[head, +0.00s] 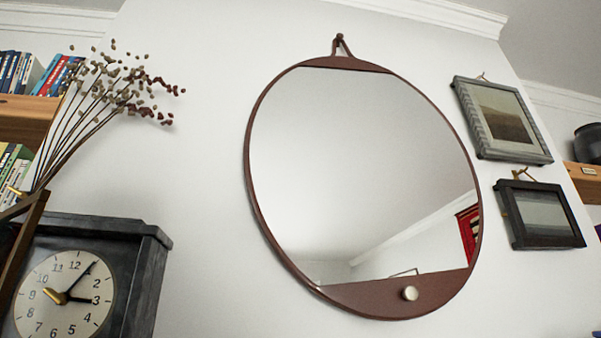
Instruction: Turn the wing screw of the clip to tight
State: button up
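My gripper is not in view. I cannot clearly make out the clip or its wing screw. A small brass-coloured piece (522,174) sits at the top of the lower dark picture frame (546,242) on the right.
A round brown-framed mirror (264,225) with a pale knob (409,293) hangs on the wall. A grey picture frame (472,118) hangs above the dark one. A dark clock (150,285), dried stems (88,142) and bookshelves (25,110) are at left. A shelf with a dark pot (588,143) is at right.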

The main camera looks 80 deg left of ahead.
aim_at(23, 194)
jog(key=l+u, duration=0.1)
jog(key=u, duration=0.35)
jog(key=l+u, duration=0.1)
jog(key=u, duration=0.35)
jog(key=k+u, duration=0.15)
jog(key=u, duration=2.6)
